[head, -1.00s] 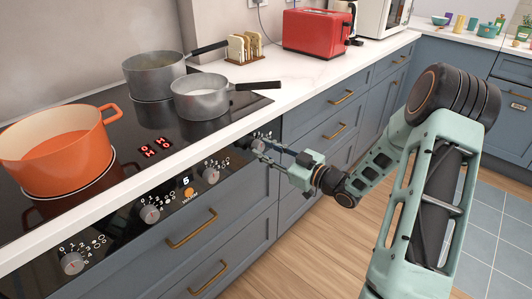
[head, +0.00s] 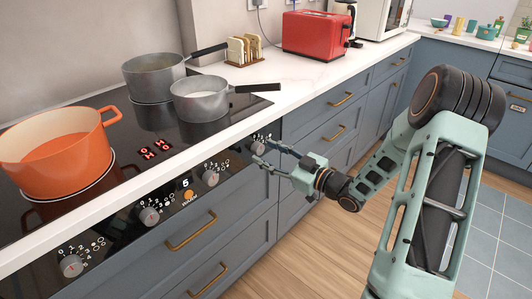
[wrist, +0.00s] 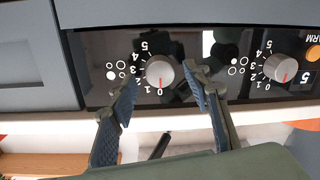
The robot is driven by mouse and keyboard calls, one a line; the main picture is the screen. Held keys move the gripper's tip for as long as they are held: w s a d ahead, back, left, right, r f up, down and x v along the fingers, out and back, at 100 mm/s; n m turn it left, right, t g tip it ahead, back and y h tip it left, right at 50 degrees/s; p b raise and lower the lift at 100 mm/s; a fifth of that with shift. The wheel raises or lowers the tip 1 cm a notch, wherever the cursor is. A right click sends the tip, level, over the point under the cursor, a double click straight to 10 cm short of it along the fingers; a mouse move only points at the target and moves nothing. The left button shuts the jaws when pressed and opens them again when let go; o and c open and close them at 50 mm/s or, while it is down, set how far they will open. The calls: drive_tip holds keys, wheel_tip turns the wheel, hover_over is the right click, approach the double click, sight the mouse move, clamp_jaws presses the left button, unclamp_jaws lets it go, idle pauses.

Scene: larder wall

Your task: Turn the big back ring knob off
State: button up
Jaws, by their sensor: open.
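A control panel on the cooktop's front carries a row of grey knobs. My gripper (head: 261,150) is at the rightmost knob (head: 258,148) in the head view. In the wrist view, which is upside down, my gripper (wrist: 165,68) is open. Its fingers stand on both sides of that knob (wrist: 160,71), apart from it; the depth between is hard to tell. The knob's red mark points down, near the 0 of its scale. Ring dots beside it, one filled, are too small to tell which ring they mean. The neighbouring knob (wrist: 277,67) is outside the fingers.
An orange pot (head: 55,160) and two grey pans (head: 153,78) (head: 200,98) stand on the black cooktop (head: 120,178), which shows red digits. More knobs (head: 150,216) (head: 71,266) and an orange button (head: 188,194) lie left along the panel. Drawers with brass handles (head: 192,232) are below.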

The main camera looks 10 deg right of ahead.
drive_tip(key=v, duration=1.1)
drive_tip(key=shift+f, duration=0.15)
